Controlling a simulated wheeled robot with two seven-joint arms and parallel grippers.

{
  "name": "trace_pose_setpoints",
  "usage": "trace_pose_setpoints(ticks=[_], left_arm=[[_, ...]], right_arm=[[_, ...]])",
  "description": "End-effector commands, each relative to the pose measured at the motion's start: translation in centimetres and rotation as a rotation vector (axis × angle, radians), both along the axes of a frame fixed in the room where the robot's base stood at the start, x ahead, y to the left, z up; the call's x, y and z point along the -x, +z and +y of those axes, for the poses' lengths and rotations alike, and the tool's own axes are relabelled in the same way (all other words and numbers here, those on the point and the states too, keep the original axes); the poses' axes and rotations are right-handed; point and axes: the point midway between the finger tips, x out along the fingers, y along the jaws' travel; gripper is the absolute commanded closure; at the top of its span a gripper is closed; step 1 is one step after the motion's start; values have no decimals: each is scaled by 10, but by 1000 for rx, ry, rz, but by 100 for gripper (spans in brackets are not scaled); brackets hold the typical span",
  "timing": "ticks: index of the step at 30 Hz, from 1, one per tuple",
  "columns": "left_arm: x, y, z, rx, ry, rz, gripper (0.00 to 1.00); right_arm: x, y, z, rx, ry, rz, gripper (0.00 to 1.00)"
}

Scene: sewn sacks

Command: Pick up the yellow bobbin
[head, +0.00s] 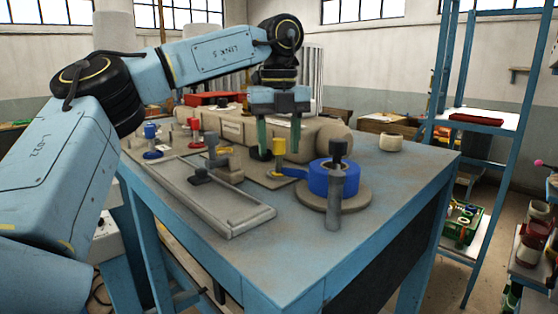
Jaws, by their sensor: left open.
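The yellow bobbin (279,146) is small and stands upright on a flat tan base on the blue worktable (340,258). A dark spindle top sticks up from it. My left gripper (279,151) comes down from above, open, with its green fingers apart. In the head view the bobbin shows between the two fingers. I cannot tell how far the fingers are from it in depth, or whether they touch it. My right gripper is not in view.
A large blue spool (333,179) with a grey post sits on a round base at the right. A grey framed tray (230,208) lies at the front left. A long sack-like roll (322,138) lies behind. A cream ring (390,142) sits at the far right. The front right tabletop is clear.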

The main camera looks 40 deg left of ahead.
Motion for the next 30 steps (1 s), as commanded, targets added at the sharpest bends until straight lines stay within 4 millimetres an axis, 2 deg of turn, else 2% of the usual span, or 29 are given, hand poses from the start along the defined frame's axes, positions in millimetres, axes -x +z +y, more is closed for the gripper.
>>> trace_pose_setpoints(ticks=[5, 12, 23, 30], left_arm=[[0, -18, 0, 0, 0, 0, 51], [0, -21, 0, 0, 1, -1, 51], [0, -21, 0, 0, 1, -1, 97], [0, -20, 0, 0, 1, -2, 99]], right_arm=[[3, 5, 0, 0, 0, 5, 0], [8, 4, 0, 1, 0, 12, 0], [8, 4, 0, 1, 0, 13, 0], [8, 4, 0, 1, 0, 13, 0]])
